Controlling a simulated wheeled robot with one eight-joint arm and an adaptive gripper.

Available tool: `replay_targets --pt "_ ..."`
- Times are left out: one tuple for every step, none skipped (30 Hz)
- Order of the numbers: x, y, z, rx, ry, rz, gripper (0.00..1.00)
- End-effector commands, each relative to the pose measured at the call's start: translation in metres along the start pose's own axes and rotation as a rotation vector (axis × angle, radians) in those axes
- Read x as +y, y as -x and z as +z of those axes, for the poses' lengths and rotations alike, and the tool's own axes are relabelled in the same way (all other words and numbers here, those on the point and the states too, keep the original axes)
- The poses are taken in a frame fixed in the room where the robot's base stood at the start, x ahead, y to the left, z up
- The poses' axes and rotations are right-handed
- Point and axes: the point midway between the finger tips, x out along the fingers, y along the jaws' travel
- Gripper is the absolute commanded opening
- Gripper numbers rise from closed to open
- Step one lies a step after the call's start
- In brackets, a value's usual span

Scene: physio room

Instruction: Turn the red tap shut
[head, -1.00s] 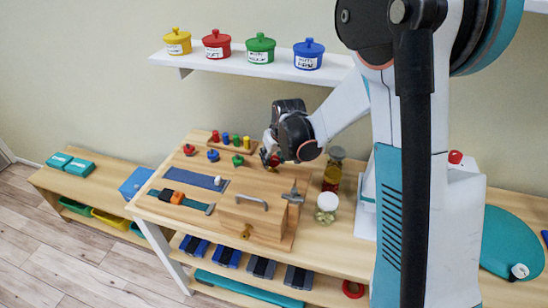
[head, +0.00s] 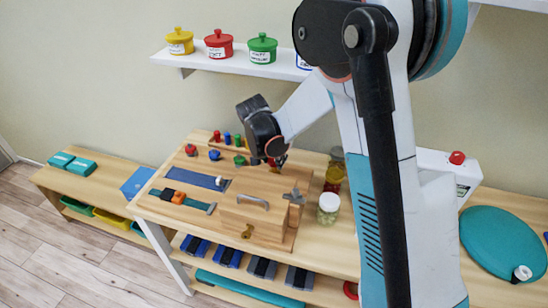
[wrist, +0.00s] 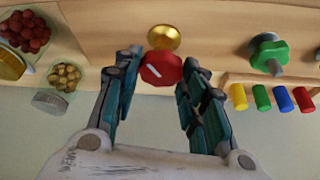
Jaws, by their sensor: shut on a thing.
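The red tap (wrist: 161,69) is a faceted knob with a white line on its face, slanting in the wrist view. Beside it is a round gold fitting (wrist: 164,38). My gripper (wrist: 161,66) has one finger on each side of the red tap and is shut on it. In the head view my gripper (head: 274,161) is at the back right of the wooden activity board (head: 230,221). There the tap is mostly hidden behind the fingers.
A green knob (wrist: 270,53) and a row of coloured pegs stand close beside the tap. Two jars, one with a white lid (head: 328,208) and one amber (head: 335,172), stand right of the board. A shelf with lidded pots (head: 221,46) hangs above.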

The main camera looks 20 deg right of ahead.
Motion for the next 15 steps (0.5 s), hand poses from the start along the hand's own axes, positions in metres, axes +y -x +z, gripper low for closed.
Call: replay_targets --pt "-0.0012 0.0 0.0005 -0.001 -0.038 0.016 0.14" --pt "-0.0014 0.0 0.0003 -0.001 -0.064 0.027 0.14" --pt "-0.0019 -0.0001 0.0002 0.0 -0.098 0.041 0.14" --pt "-0.0021 0.0 0.0003 -0.001 -0.123 0.052 0.14" --pt "-0.0024 0.0 0.0003 -0.001 -0.148 0.062 0.14" --pt "-0.0026 0.0001 0.0003 -0.001 -0.181 0.075 0.14" --pt "-0.0025 0.0001 0.0004 -0.001 -0.205 0.086 0.14" --pt "-0.0026 0.0001 0.0002 -0.001 -0.228 0.095 0.14" --pt "-0.0027 -0.0001 0.0001 -0.001 -0.258 0.107 0.14" --pt "-0.0028 -0.0002 0.0001 -0.001 -0.28 0.117 0.14" --pt "-0.003 -0.0002 -0.0001 -0.001 -0.3 0.125 0.14" --pt "-0.0032 -0.0002 -0.0002 -0.001 -0.326 0.135 0.14" --pt "-0.0031 -0.0001 -0.0002 -0.001 -0.345 0.143 0.14" --pt "-0.0032 -0.0001 -0.0002 -0.002 -0.362 0.15 0.14" --pt "-0.0034 -0.0001 -0.0003 -0.002 -0.383 0.158 0.14"
